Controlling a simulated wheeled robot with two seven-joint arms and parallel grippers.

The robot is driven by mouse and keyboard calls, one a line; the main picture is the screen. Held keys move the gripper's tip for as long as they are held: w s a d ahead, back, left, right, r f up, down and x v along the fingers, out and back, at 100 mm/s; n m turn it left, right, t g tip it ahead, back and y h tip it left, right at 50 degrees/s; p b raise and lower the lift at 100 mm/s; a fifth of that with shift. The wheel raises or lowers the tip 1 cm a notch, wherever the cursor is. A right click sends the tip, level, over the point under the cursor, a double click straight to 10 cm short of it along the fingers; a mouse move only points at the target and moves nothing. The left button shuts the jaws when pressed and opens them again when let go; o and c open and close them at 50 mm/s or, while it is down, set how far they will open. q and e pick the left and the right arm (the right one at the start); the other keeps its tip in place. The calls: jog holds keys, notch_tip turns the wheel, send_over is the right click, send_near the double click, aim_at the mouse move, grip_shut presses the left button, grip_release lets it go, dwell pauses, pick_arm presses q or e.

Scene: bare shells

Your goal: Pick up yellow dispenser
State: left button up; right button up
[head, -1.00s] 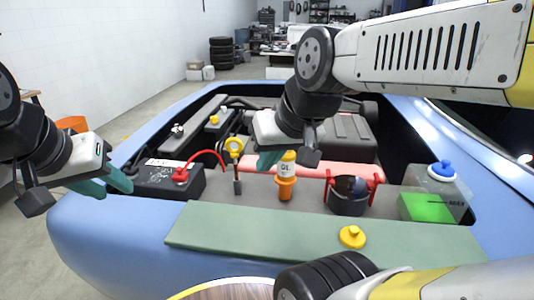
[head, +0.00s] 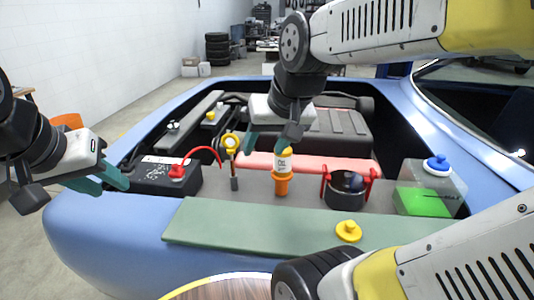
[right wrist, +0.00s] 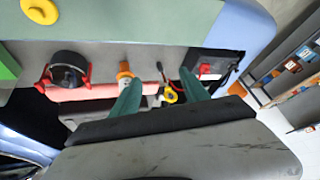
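My right gripper (head: 268,146) is open and empty, above and beside the bottle; in the right wrist view (right wrist: 162,90) the bottle lies by the left finger, not clearly between the fingers. My left gripper (head: 108,184) is open and empty at the car's left edge, beside the battery.
A black battery (head: 165,177) with a red cap stands at left. A yellow-ringed dipstick (head: 231,145) is close left of the bottle. A black pot with red handles (head: 346,189) and a green-filled tank (head: 424,200) stand right. A yellow cap (head: 348,231) lies on the green front strip (head: 220,224).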

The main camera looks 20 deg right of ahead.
jog(key=o, duration=0.5)
jog(key=shift+m+g+h, duration=0.4)
jog(key=shift+m+h, duration=0.3)
jog(key=shift+m, duration=0.2)
jog(key=w+d, duration=0.1)
jog(key=w, duration=0.1)
jog(key=w+d, duration=0.1)
jog(key=w, duration=0.2)
jog(key=w+d+f, duration=0.1)
jog(key=w, duration=0.1)
jog(key=shift+w+d+f, duration=0.1)
jog(key=shift+w+d, duration=0.05)
jog(key=shift+d, duration=0.1)
jog(key=shift+o, duration=0.2)
jog(key=m+g+h, duration=0.2)
jog(key=m+h, duration=0.1)
jog(key=m, duration=0.2)
send_over(283, 159)
jog(key=f, duration=0.8)
jog(key=w+f, duration=0.1)
jog(key=f, duration=0.3)
jog(key=shift+a, duration=0.25)
jog(key=shift+t, duration=0.3)
jog(key=shift+s+x, duration=0.15)
jog(key=shift+x, duration=1.8)
jog(key=shift+s+x, duration=0.1)
jog(key=shift+x, duration=1.85)
